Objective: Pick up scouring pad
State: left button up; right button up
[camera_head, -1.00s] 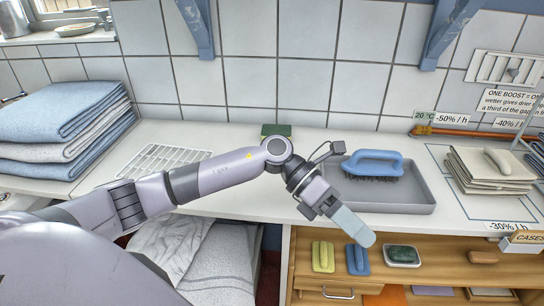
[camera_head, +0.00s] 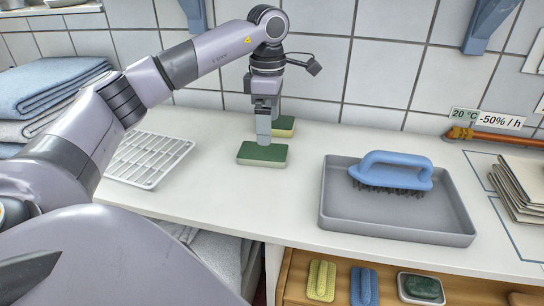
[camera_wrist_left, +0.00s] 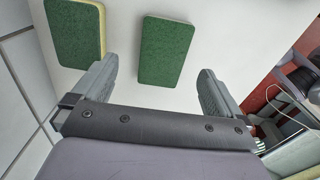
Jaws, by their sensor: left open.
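A flat rectangular green pad (camera_head: 262,153), likely the scouring pad, lies on the white counter between the drying rack and the grey tray. A second block with a green top and yellow side (camera_head: 285,129) lies behind it near the tiled wall. My left gripper (camera_head: 264,138) points down over the front pad, its fingers overlapping the pad's back edge in the head view. In the left wrist view the gripper is open, and the green pad (camera_wrist_left: 166,50) appears between and beyond its fingertips, with no grip on it. The yellow-sided block (camera_wrist_left: 76,33) is outside the left finger there.
A grey tray (camera_head: 390,232) holding a blue-handled brush (camera_head: 393,172) stands to the right. A white wire rack (camera_head: 150,160) lies to the left. Folded towels (camera_head: 45,90) are stacked at far left. A shelf below the counter holds yellow and blue brushes (camera_head: 321,280).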

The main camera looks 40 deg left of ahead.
aim_at(265, 151)
pick_arm(q)
jog(key=f, duration=0.2)
jog(key=s+f, duration=0.1)
jog(key=f, duration=0.2)
jog(key=shift+a+f, duration=0.2)
jog(key=shift+f, duration=0.6)
jog(key=c, duration=1)
